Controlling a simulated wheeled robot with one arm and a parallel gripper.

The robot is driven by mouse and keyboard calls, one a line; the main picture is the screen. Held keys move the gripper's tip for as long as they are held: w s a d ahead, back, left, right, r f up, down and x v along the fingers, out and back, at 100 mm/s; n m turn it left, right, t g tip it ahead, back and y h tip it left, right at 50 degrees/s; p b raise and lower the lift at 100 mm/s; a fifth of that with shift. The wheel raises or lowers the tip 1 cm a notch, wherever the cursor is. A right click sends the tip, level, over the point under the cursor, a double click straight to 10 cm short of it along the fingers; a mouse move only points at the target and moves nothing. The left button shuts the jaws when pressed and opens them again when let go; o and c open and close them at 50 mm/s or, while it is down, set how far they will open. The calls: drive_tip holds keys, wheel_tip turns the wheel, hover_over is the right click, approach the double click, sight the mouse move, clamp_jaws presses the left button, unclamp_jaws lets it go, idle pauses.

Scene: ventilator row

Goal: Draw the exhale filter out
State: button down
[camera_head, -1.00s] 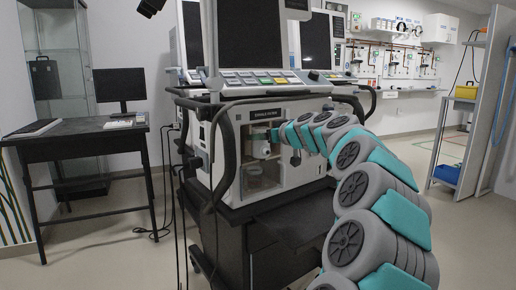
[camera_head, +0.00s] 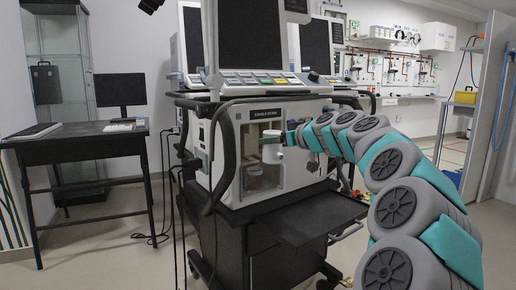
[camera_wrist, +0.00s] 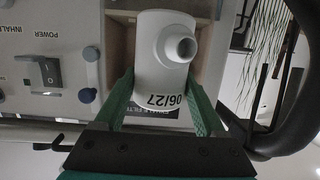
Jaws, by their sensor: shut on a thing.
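The exhale filter (camera_head: 271,154) is a white cylinder with a side spout. In the head view it overlaps the right edge of the open bay (camera_head: 252,176) under the "EXHALE" label. The filter looks upright in the head view. How much of it is still inside the bay is hard to tell.
A power switch (camera_wrist: 45,72) and blue knobs are beside the bay. A black handle rail (camera_head: 224,155) curves past its left side. A dark shelf (camera_head: 310,215) juts out below. A black desk (camera_head: 75,140) stands at the left.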

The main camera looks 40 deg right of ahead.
drive_tip(key=shift+f+b+v, duration=0.2)
drive_tip(key=shift+b+v, duration=0.2)
drive_tip(key=shift+v, duration=0.45)
drive_tip(key=shift+f+b+v, duration=0.2)
drive_tip(key=shift+b+v, duration=0.15)
drive_tip(key=shift+v, duration=0.5)
drive_tip(key=shift+s, duration=0.1)
